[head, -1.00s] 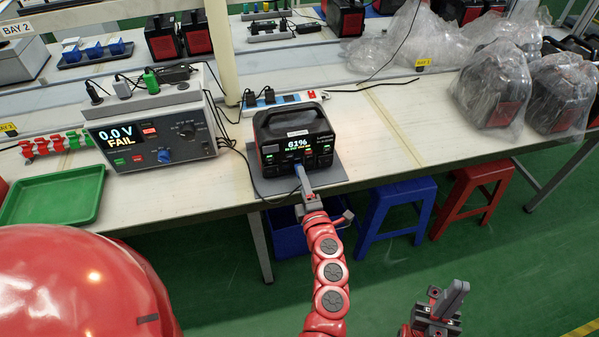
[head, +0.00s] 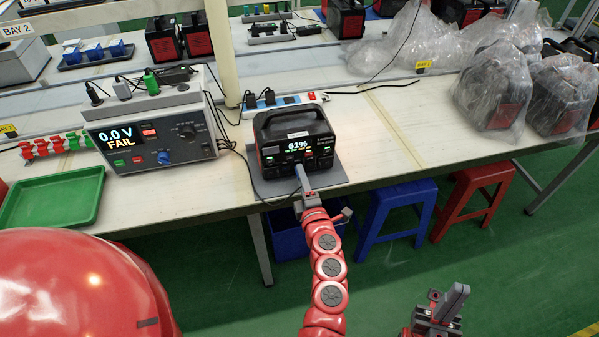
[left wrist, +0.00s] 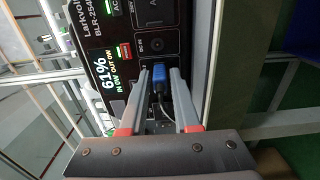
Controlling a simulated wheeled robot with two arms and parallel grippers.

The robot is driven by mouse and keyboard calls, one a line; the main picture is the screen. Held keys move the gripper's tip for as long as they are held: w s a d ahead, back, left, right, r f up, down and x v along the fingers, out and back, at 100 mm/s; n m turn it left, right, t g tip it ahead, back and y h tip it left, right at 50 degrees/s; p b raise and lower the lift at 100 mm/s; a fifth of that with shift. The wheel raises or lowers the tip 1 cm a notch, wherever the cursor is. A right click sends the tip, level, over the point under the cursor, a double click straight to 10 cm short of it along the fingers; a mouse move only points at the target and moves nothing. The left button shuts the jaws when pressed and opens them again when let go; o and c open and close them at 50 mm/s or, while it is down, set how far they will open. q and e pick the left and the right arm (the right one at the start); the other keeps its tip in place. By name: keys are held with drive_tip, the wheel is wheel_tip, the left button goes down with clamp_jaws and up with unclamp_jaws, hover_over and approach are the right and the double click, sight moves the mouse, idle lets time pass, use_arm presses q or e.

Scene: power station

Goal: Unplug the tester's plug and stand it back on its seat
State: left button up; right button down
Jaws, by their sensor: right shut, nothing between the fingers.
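The tester (head: 150,130) stands on the bench at left, showing "0.0 V FAIL". Black (head: 95,93), grey (head: 122,88) and green (head: 151,81) plugs stand on its top; an empty seat cannot be made out. The black power station (head: 293,140) reads 61%. A blue plug (left wrist: 160,86) with a thin cable is in its front panel. My left gripper (head: 302,178) is at that panel; in the left wrist view its open fingers (left wrist: 160,88) stand either side of the plug, with small gaps. My right gripper (head: 453,300) is shut and empty, low at right, away from the bench.
The power station sits on a grey mat (head: 330,175) near the bench's front edge. A green tray (head: 55,197) lies front left. A power strip (head: 285,102) is behind the station. Bagged units (head: 495,85) stand at right. Blue (head: 400,205) and red (head: 470,190) stools are below the bench.

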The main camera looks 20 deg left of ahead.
use_arm(q)
clamp_jaws()
drive_tip(key=shift+s, duration=0.1)
idle(0.4)
drive_tip(key=shift+v, duration=1.95)
